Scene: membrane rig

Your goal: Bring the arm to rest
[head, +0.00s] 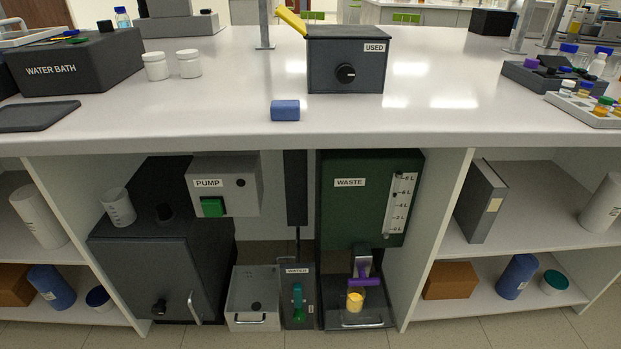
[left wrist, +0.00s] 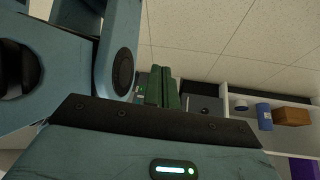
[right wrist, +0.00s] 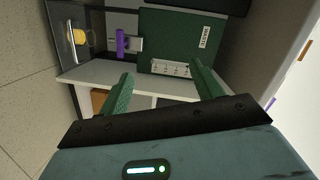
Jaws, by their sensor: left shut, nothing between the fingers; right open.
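My arms do not show in the head view. In the left wrist view my left gripper (left wrist: 163,88) has its two green fingers together with nothing between them.
The white bench top (head: 210,115) carries a blue block (head: 285,110), the USED box (head: 345,79) and the water bath (head: 80,68). Below are the PUMP box (head: 225,196), a dark cabinet (head: 150,262) and side shelves. The front middle of the bench is mostly clear.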

